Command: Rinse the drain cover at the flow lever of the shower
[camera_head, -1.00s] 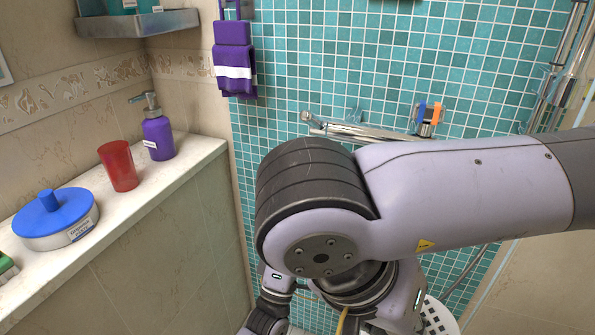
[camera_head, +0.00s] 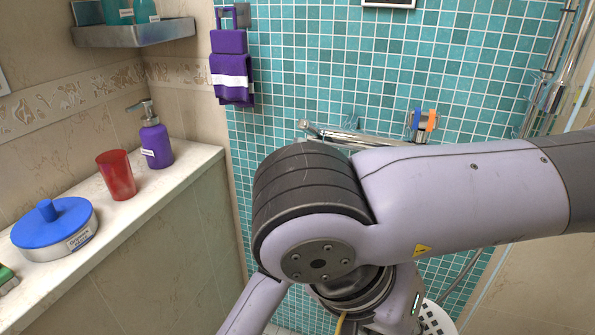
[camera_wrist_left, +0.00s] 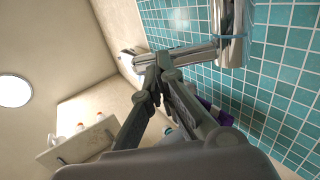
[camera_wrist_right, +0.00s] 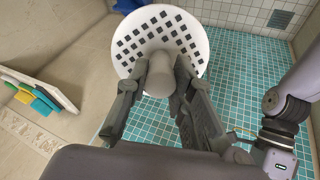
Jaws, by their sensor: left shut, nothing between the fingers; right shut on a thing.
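The drain cover (camera_wrist_right: 190,22) is a white, round, perforated disc with a grey stem (camera_wrist_right: 158,85). My right gripper (camera_wrist_right: 160,70) is shut on that stem. Part of the white disc (camera_head: 437,318) shows at the bottom of the head view. The chrome shower fixture (camera_head: 350,136) is on the teal tiled wall, with a blue-and-orange piece (camera_head: 424,121) at its right. I cannot tell which part is the flow lever. My left gripper (camera_wrist_left: 160,66) is shut and empty close to a chrome bar (camera_wrist_left: 188,54); contact is unclear. Its fingers are hidden in the head view.
My large arm link hides the middle of the head view. A ledge at left holds a purple dispenser (camera_head: 155,145), a red cup (camera_head: 116,176) and a blue-lidded tin (camera_head: 55,228). A shelf (camera_head: 135,33) is above the ledge.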

